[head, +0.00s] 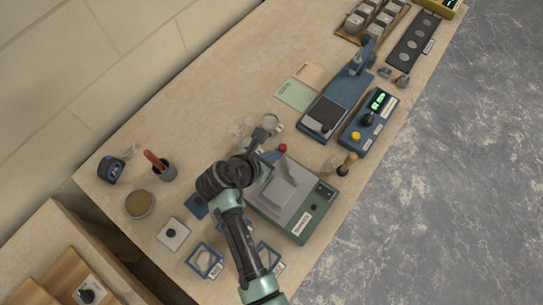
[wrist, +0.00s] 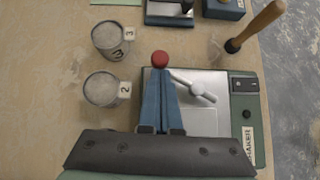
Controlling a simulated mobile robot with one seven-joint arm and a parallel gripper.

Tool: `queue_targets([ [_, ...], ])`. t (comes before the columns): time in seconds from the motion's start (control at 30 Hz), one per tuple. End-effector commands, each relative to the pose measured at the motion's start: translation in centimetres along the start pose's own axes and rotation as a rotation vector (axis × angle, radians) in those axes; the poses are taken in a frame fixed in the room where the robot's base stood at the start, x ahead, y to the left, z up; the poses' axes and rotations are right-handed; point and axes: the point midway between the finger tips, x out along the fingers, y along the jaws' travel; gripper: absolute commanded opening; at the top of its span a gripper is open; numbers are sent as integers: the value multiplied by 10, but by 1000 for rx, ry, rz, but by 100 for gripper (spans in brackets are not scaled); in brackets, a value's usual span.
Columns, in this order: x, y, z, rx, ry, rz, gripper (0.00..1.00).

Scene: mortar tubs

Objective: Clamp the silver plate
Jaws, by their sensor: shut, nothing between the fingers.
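The silver plate (wrist: 203,120) lies on top of the green shaker (wrist: 245,88). The shaker also shows in the head view (head: 322,207), partly behind my arm. A silver clamp lever (wrist: 197,90) crosses the plate, with a red knob (wrist: 160,57) beyond the plate's left edge. The red knob also shows in the head view (head: 282,148). My gripper (wrist: 160,78) is shut and empty. Its blue fingers point at the red knob, with the tips just below it in the wrist view. I cannot tell whether they touch it. My fingers hide part of the plate's left edge.
Two grey tubs, marked 3 (wrist: 112,42) and 2 (wrist: 104,90), stand left of the knob. A wooden-handled tool (wrist: 254,25) stands beyond the shaker. A blue device with a green display (head: 368,122) stands farther along the bench. The floor lies to the right.

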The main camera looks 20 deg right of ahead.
Motion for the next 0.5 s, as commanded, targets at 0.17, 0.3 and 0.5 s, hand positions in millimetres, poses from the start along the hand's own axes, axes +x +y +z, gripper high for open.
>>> queue_targets([
  [0.17,5,4,9,101,-6,-97,0],
  [0.3,11,3,14,200,-5,-190,0],
  [0.5,18,0,22,339,-3,-324,0],
])
